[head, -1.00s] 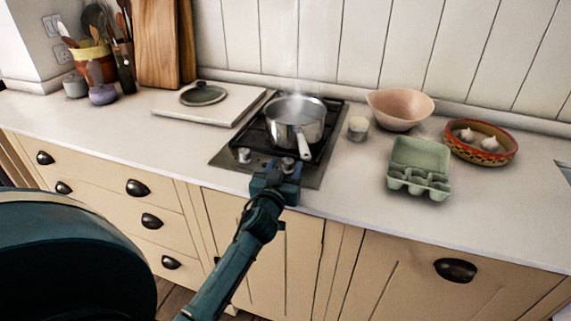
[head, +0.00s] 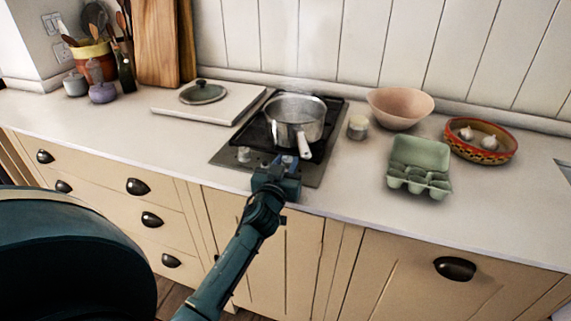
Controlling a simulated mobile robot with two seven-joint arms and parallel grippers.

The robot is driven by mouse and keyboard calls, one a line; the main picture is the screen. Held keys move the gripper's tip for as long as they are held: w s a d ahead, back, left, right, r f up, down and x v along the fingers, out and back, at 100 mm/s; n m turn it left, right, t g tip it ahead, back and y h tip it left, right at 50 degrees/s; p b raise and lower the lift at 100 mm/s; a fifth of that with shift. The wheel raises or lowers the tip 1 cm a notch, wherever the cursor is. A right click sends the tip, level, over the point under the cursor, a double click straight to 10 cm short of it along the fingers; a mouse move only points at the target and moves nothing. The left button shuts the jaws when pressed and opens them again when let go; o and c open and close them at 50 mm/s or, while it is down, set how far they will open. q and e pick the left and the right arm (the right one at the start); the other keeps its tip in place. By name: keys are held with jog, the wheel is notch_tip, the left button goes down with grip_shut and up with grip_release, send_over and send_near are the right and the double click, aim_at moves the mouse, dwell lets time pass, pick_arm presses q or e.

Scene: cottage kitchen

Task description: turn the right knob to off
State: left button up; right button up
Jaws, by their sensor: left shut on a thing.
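The hob (head: 228,159) is a dark plate set in the counter, with its knobs along the front edge. My left gripper (head: 279,166) is at the front right of the hob, shut on the right knob. The gripper hides most or all of that knob, so its pointer direction cannot be read. A metal saucepan (head: 294,112) stands on the hob just behind, its handle (head: 304,146) pointing towards the gripper. My right gripper is not in view.
A small jar (head: 358,127), a green egg carton (head: 420,165), a pink bowl (head: 400,107) and a patterned bowl with garlic (head: 481,141) stand right of the hob. A pale board (head: 222,108) with a lid (head: 203,92) lies left. The front left counter is clear.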

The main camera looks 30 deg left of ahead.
pick_arm(q)
jog(key=shift+s+a+r+m+h+p, duration=0.1)
jog(key=shift+a+r+m+h+p, duration=0.15)
jog(key=shift+m+h+p, duration=0.6)
jog(key=shift+m+t+h+p, duration=0.3)
jog(key=shift+h+p, duration=0.35)
jog(key=shift+p, duration=0.3)
jog(key=m+h+p, duration=0.1)
jog(key=h, duration=0.1)
jog(key=shift+a+f+h, duration=0.1)
jog(key=shift+a+h, duration=0.05)
jog(key=shift+h, duration=0.15)
jog(key=shift+f+m+h, duration=0.1)
jog(key=shift+m+h, duration=0.55)
jog(key=shift+h, duration=0.05)
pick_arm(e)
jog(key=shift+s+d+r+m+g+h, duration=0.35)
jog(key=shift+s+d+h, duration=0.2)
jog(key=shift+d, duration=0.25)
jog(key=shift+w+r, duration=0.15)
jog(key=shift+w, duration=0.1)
pick_arm(q)
jog(key=o, duration=1)
jog(key=shift+c, duration=0.2)
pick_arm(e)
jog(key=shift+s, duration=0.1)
